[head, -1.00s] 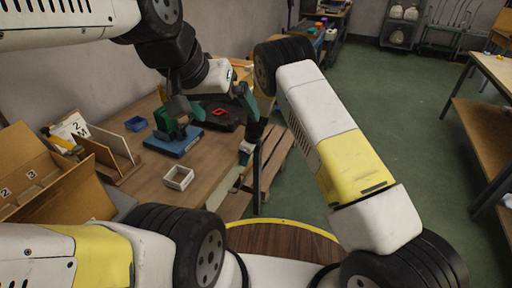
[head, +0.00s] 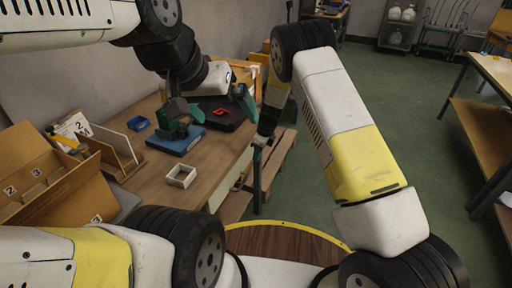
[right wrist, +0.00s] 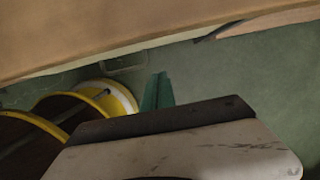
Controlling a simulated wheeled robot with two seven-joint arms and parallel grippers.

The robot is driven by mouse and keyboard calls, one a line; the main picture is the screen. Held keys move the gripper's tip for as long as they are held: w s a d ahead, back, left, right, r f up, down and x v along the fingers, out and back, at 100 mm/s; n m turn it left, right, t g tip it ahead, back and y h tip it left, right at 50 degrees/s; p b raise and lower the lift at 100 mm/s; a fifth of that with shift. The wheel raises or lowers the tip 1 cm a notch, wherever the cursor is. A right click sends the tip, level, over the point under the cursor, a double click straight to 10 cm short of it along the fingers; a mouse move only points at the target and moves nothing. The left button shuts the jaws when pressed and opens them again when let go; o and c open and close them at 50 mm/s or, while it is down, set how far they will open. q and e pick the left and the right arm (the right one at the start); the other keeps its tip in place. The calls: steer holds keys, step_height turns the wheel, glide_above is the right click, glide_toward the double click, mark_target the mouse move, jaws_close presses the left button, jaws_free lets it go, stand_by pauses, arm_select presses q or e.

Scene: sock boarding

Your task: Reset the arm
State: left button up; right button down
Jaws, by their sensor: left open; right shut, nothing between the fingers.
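My left gripper (head: 212,112) is in the head view above the far part of the wooden workbench (head: 150,185). Its green fingers are wide apart, with nothing held between them. One finger is over the blue flat block (head: 175,144), and I cannot tell whether they touch. My right gripper (head: 259,140) hangs pointing down just past the bench's right edge, shut and empty. Its green fingertips also show in the right wrist view (right wrist: 157,92), beyond the pale gripper body.
A white open box (head: 181,175), a small blue tray (head: 138,123) and a black tray (head: 236,122) with a red piece (head: 221,112) lie on the bench. Numbered cardboard dividers (head: 50,190) stand at left. Green floor (head: 400,130) is clear toward the right table (head: 490,130).

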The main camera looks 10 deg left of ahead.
steer(key=s+d+r+n+t+y, duration=0.1)
steer(key=s+d+r+n, duration=0.3)
steer(key=r, duration=0.6)
steer(key=s+d+r+n, duration=0.3)
steer(key=d+r, duration=0.3)
steer(key=r, duration=0.5)
steer(key=s+d+r+n+t+y, duration=0.1)
steer(key=s+d+r+n, duration=0.25)
steer(key=d+r, duration=0.45)
steer(key=s+d+r+n+t+h, duration=0.1)
steer(key=s+d+r+n, duration=0.1)
steer(key=s, duration=0.5)
steer(key=s+d+r+n+t, duration=0.1)
steer(key=s+d+r+n, duration=0.2)
steer(key=s+n, duration=0.2)
steer(key=s+d+r+n+t+h, duration=0.1)
steer(key=s+d+r+n, duration=0.2)
steer(key=s, duration=0.6)
steer(key=shift+d+r+n+h, duration=0.25)
steer(key=shift+r+n+h, duration=0.05)
steer(key=shift+n, duration=0.25)
